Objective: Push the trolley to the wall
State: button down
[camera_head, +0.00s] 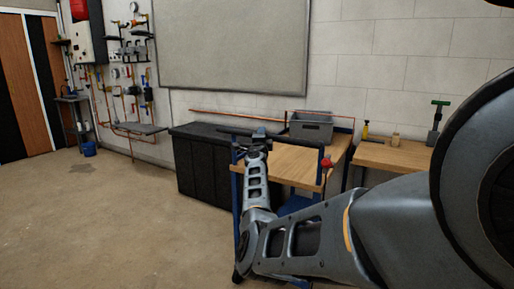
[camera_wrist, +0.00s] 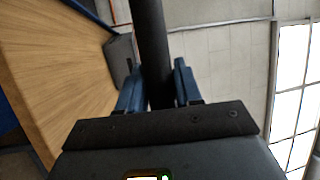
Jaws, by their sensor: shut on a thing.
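The trolley (camera_head: 290,166) has a blue frame and a wooden top, and stands in front of the white block wall (camera_head: 375,60). My gripper (camera_head: 252,138) is at the trolley's near end, on its dark handle bar. In the wrist view the handle bar (camera_wrist: 151,45) passes between the two blue fingers of my gripper (camera_wrist: 160,85), which are shut on it. The wooden top (camera_wrist: 55,70) shows at left there. A grey crate (camera_head: 311,126) sits at the far end of the trolley. My arm hides part of the trolley's lower frame.
A black cabinet (camera_head: 205,160) stands behind the trolley to the left. A wooden bench (camera_head: 395,156) with small tools is at right. A red knob (camera_head: 326,163) is at the trolley's near right corner. The floor (camera_head: 110,215) at left is clear; a blue bucket (camera_head: 89,149) stands farther back.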

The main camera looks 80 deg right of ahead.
jog(key=d+b, duration=0.1)
jog(key=s+d, duration=0.1)
jog(key=d, duration=0.1)
jog(key=d+b, duration=0.1)
jog(key=shift+s+d+b, duration=0.25)
jog(key=shift+d+b, duration=0.1)
jog(key=c, duration=0.8)
grip_release()
jog(key=shift+d, duration=0.15)
jog(key=shift+c, duration=0.2)
